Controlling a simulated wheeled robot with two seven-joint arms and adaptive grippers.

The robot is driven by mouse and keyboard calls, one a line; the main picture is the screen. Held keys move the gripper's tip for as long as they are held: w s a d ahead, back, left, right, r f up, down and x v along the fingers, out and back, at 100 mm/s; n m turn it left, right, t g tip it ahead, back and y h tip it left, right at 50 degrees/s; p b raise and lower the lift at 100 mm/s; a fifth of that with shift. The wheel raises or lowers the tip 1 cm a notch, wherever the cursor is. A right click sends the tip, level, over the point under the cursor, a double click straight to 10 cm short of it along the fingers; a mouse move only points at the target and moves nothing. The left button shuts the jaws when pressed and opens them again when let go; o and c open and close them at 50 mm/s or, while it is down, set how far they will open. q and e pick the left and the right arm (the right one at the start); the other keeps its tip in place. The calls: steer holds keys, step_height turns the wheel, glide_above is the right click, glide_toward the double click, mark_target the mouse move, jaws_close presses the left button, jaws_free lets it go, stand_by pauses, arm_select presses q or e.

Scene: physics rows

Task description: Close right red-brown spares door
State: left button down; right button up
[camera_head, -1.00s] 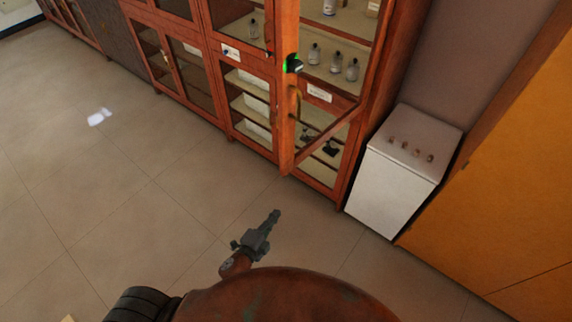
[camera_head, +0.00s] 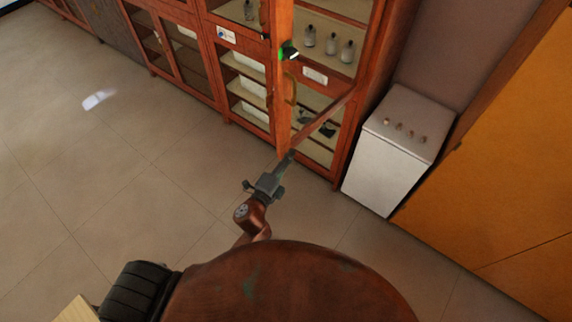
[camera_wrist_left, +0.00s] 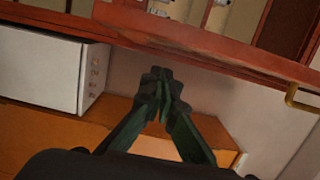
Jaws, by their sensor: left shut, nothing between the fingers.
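The red-brown door (camera_head: 284,118) of the cabinet's right part stands open, swung out toward me, with its glass pane seen at a slant. A brass handle (camera_head: 290,88) is on it. It also shows in the wrist view as a long red-brown rail (camera_wrist_left: 210,45) across the top, with the handle (camera_wrist_left: 300,103) at right. My left gripper (camera_head: 287,160) is shut and empty, its fingertips at the door's lower free corner. In the wrist view the fingertips (camera_wrist_left: 160,82) are just below the rail; I cannot tell whether they touch. My right gripper is not in view.
Behind the door are cabinet shelves with several bottles (camera_head: 328,44). A white box-like unit (camera_head: 385,165) with knobs stands right of the cabinet, beside an orange-brown panel (camera_head: 500,150). The floor (camera_head: 130,190) at left is clear.

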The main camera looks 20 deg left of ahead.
mark_target(282, 152)
arm_select(q)
steer(key=a, duration=0.1)
steer(key=w+a, duration=0.1)
steer(key=shift+a, duration=0.3)
steer(key=shift+w+a, duration=0.1)
steer(key=shift+a, duration=0.1)
